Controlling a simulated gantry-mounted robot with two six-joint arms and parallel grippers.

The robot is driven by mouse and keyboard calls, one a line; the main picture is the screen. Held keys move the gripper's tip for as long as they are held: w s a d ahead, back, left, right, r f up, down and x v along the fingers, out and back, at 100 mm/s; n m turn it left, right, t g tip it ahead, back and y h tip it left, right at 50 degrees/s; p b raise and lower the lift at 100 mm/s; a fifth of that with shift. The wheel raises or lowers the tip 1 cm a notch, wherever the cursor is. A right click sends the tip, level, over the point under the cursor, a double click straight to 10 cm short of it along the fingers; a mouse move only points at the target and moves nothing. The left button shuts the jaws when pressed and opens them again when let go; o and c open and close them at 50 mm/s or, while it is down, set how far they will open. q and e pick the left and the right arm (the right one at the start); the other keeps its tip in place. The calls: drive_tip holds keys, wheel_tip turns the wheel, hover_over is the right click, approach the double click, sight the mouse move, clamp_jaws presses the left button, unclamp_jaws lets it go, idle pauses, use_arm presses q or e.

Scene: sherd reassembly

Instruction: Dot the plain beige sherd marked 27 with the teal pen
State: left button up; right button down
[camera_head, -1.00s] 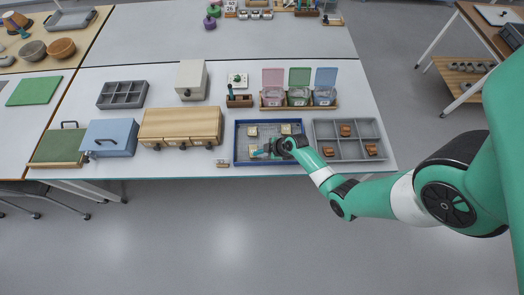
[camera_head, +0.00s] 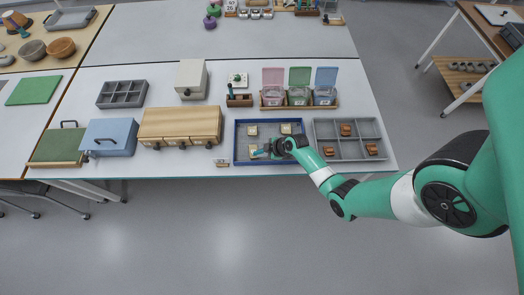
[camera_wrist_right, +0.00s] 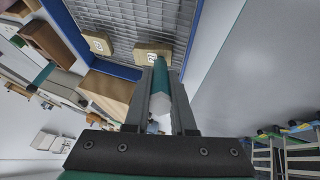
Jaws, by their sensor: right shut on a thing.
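My right gripper (camera_head: 274,149) is low over the blue-rimmed tray (camera_head: 236,143) in the head view. It is shut on the teal pen (camera_wrist_right: 161,76), which lies between the fingers in the right wrist view with its pale end towards the camera. The pen's far end reaches the edge of a beige sherd (camera_wrist_right: 148,50) with a dark mark, too small to read surely; I cannot tell whether they touch. Another beige sherd (camera_wrist_right: 98,42) lies beside it. In the head view, beige sherds (camera_head: 252,131) and (camera_head: 286,128) lie at the tray's back. My left gripper is not in view.
A grey divided tray (camera_head: 333,142) with several brown pieces stands right of the blue tray. Behind are lidded bins (camera_head: 298,97) and a wooden holder (camera_head: 239,101) with a dark teal item upright. A wooden drawer box (camera_head: 180,124) stands left. The table's front edge is close.

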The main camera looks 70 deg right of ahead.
wheel_tip(320, 180, up, 7)
drive_tip(key=p, duration=0.6)
drive_tip(key=shift+r+p, duration=0.1)
drive_tip(key=shift+p, duration=0.2)
